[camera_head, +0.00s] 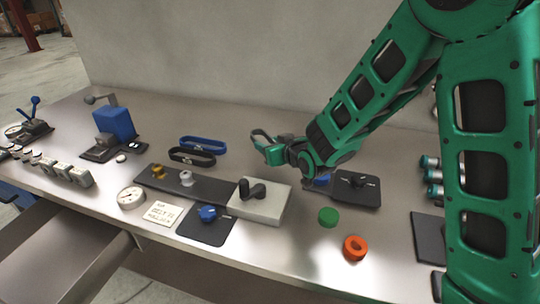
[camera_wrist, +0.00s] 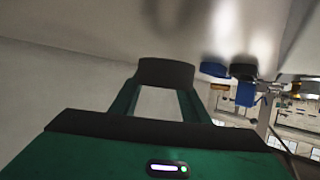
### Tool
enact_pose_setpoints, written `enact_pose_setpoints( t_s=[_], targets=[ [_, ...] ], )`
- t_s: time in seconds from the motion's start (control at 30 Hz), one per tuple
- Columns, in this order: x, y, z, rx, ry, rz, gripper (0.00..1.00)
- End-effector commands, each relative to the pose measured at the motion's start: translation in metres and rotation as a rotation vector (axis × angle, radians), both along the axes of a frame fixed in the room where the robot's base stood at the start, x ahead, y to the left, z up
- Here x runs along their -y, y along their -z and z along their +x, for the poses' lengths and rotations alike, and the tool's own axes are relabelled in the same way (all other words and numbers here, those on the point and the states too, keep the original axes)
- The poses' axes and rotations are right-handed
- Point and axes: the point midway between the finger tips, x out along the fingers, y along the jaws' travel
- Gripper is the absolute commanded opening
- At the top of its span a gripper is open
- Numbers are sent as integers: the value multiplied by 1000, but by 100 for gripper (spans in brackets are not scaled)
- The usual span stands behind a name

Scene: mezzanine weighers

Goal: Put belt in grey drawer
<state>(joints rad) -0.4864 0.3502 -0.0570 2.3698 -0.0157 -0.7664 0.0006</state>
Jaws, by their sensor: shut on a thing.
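My gripper (camera_head: 268,148) is above the back middle of the metal bench. Its fingers are closed on a dark loop that looks like a belt (camera_head: 261,134), held clear of the bench. In the wrist view a dark block (camera_wrist: 165,72) spans the green fingertips; I cannot tell pads from belt there. A blue belt (camera_head: 203,139) and a black belt (camera_head: 192,151) stand on the bench to the left of my gripper. A grey drawer (camera_head: 92,264) is pulled out below the bench's front edge at lower left; its inside is only partly seen.
Between gripper and drawer stand a grey block with a black handle (camera_head: 270,206), a dial gauge (camera_head: 131,197), a note card (camera_head: 163,213) and a dark pad with a blue knob (camera_head: 207,213). Green (camera_head: 328,216) and orange (camera_head: 355,247) round pieces lie at right.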

Motion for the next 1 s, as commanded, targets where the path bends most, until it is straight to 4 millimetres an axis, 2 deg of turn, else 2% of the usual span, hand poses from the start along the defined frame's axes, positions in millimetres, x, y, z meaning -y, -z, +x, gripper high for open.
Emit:
enact_pose_setpoints(
  t_s=[0.37,0.77,0.8,0.83,1.0],
  targets=[
    [1,39,0,-2,-1,-1,19],
    [1,42,0,0,-1,0,19],
    [1,42,0,1,-1,1,51],
    [1,42,0,0,-1,0,58],
    [2,42,0,0,-1,0,60]
  ],
)
